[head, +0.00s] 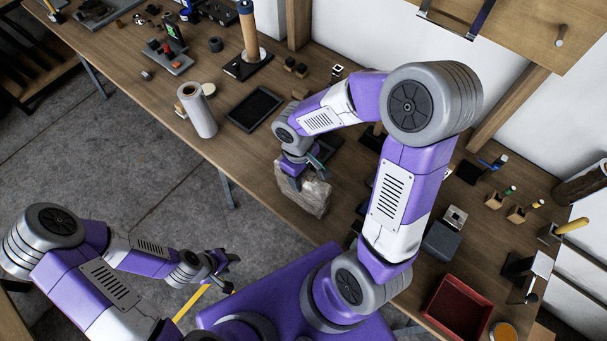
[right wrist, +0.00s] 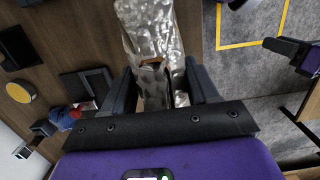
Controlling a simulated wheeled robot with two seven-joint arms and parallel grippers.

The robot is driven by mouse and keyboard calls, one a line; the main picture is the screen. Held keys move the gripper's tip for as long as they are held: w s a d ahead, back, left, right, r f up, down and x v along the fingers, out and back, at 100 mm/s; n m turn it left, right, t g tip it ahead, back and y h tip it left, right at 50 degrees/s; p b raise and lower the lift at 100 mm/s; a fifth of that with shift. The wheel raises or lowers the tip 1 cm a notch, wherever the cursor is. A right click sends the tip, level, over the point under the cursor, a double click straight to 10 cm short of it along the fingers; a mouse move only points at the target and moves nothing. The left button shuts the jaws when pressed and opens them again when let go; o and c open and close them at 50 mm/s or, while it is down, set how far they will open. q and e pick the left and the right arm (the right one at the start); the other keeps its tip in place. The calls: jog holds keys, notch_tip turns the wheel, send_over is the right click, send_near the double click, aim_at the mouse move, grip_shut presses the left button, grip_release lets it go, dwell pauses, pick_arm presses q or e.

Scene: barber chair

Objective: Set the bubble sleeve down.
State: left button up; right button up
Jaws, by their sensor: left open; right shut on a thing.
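The bubble sleeve (head: 303,192) is a crumpled, silvery, translucent bag at the front edge of the workbench in the head view. My right gripper (head: 296,178) is shut on its upper end from above. In the right wrist view the sleeve (right wrist: 152,35) runs out between the two fingers of the right gripper (right wrist: 163,85), with a small brown patch showing near the fingertips. I cannot tell whether its lower end touches the bench. My left gripper (head: 226,270) is open and empty, low over the floor, away from the bench.
The wooden workbench (head: 190,140) carries a grey-white roll (head: 197,110), a black tray (head: 254,109) and a red bin (head: 458,307). Several small tools and blocks stand along the back. Yellow tape marks the grey floor.

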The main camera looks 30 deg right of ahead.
jog(key=shift+f, duration=0.15)
jog(key=o, duration=1.3)
jog(key=shift+r, duration=0.2)
jog(key=shift+r, duration=0.3)
jog(key=r+p, duration=0.1)
jog(key=r, duration=0.2)
jog(key=w+r, duration=0.1)
jog(key=r, duration=0.3)
jog(key=r+p, duration=0.1)
jog(key=r, duration=0.2)
jog(key=shift+w+a+r+p, duration=0.15)
jog(key=shift+a+r+p, duration=0.1)
jog(key=shift+r+p, duration=0.1)
jog(key=shift+r, duration=0.4)
